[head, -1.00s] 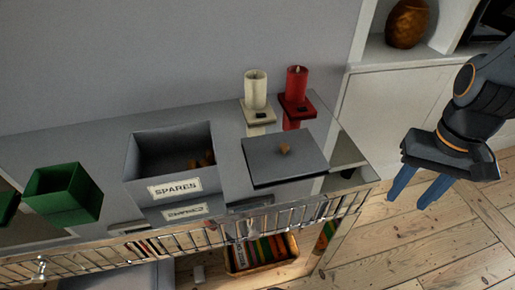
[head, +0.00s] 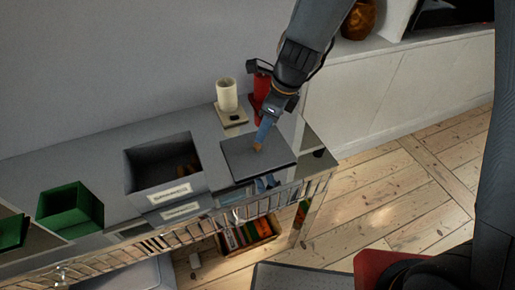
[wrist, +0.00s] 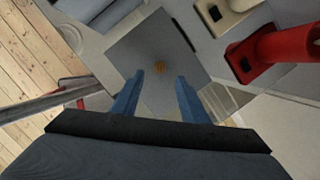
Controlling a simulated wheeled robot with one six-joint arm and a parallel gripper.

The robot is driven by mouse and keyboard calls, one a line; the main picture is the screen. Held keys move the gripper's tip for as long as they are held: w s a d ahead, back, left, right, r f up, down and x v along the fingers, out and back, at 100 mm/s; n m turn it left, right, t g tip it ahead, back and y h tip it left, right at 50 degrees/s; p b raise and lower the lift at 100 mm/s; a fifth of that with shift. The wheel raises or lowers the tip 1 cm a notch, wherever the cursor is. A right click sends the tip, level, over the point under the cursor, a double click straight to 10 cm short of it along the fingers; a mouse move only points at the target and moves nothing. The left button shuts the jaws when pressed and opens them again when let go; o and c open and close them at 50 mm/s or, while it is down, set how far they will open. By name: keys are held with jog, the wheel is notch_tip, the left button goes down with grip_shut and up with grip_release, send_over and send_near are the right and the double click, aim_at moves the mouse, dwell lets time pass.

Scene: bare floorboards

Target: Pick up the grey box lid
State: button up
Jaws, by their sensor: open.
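The grey box lid (head: 240,165) is a flat dark square with a small wooden knob (head: 258,148) in its middle. Contact with the knob cannot be told.
A green box (head: 70,205) is at left. A metal rail (head: 200,222) runs along the shelf's front edge.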

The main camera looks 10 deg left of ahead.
aim_at(259, 145)
jog(key=x, duration=0.7)
jog(key=shift+f, duration=0.2)
jog(key=shift+c, duration=0.4)
grip_shut()
